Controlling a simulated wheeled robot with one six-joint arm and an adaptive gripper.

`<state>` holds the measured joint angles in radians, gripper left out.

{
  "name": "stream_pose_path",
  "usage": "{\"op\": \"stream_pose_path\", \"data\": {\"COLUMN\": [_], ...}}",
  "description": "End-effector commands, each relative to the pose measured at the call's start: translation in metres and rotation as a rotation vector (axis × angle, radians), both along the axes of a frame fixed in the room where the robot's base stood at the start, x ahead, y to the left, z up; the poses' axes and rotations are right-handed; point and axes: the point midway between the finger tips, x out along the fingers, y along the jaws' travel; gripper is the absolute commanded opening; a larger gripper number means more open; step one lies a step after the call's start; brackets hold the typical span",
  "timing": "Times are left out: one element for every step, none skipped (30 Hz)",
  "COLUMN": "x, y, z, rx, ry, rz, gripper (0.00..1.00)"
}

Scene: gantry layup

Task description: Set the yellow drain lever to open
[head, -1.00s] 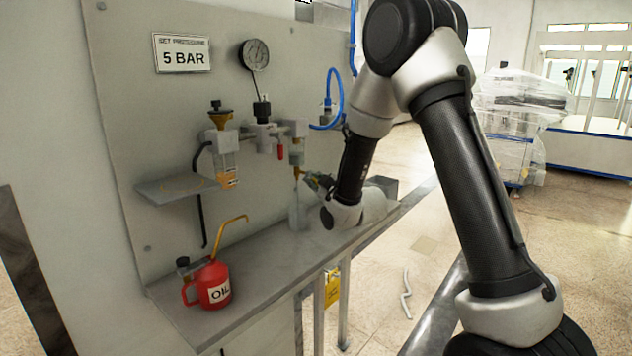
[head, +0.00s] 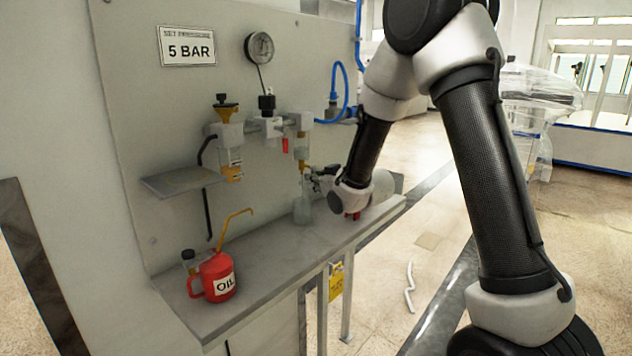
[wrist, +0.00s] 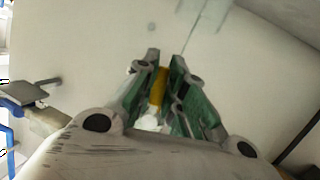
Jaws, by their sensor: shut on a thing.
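The yellow drain lever (head: 303,172) hangs under the small clear bowl (head: 302,150) at the right end of the air-line assembly. My gripper (head: 314,174) reaches it from the right, low over the shelf. In the wrist view the yellow lever (wrist: 158,87) stands between the two green-padded fingers of my gripper (wrist: 164,72), which are shut on it. The lever's exact angle is hard to tell, as the fingers cover part of it. A pale clear bottle (head: 302,208) stands on the shelf just below the lever.
The grey shelf (head: 270,262) holds a red oil can (head: 217,278) at the left. An oil-filled lubricator (head: 231,160) and a small ledge (head: 178,184) stick out from the panel. A pressure gauge (head: 259,47), red tag (head: 285,146) and blue hose (head: 346,95) are above.

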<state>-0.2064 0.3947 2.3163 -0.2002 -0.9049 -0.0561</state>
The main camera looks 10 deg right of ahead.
Motion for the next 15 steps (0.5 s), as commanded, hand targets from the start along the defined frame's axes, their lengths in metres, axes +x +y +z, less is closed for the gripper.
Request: {"op": "stream_pose_path", "data": {"x": [0.0002,0.0002,0.0001,0.0001,0.0001,0.0000,0.0000,0.0001,0.0000,0.0000,0.0001,0.0001,0.0001,0.0001,0.0000], "y": [-0.0008,-0.0008,-0.0007,-0.0007,-0.0007,-0.0006,-0.0006,-0.0005,-0.0006,-0.0006,-0.0006,-0.0006,-0.0005,-0.0005,-0.0004], "z": [0.0007,0.0007,0.0006,0.0006,0.0006,0.0005,0.0005,0.0005,0.0004,0.0004,0.0004,0.0004,0.0004,0.0004,0.0003], "rx": [0.005,0.007,0.008,0.009,0.009,0.010,0.009,0.009,0.009,0.009,0.009,0.009,0.009,0.009,0.008], "ry": [0.002,0.003,0.004,0.004,0.004,0.005,0.004,0.004,0.004,0.004,0.004,0.004,0.004,0.004,0.004], "rz": [-0.002,-0.003,-0.002,-0.003,-0.003,-0.003,-0.003,-0.003,-0.003,-0.003,-0.003,-0.003,-0.003,-0.003,-0.002], "gripper": [0.00,0.00,0.00,0.00,0.00,0.00,0.00,0.00,0.00,0.00,0.00,0.00,0.14,0.19,0.27]}}
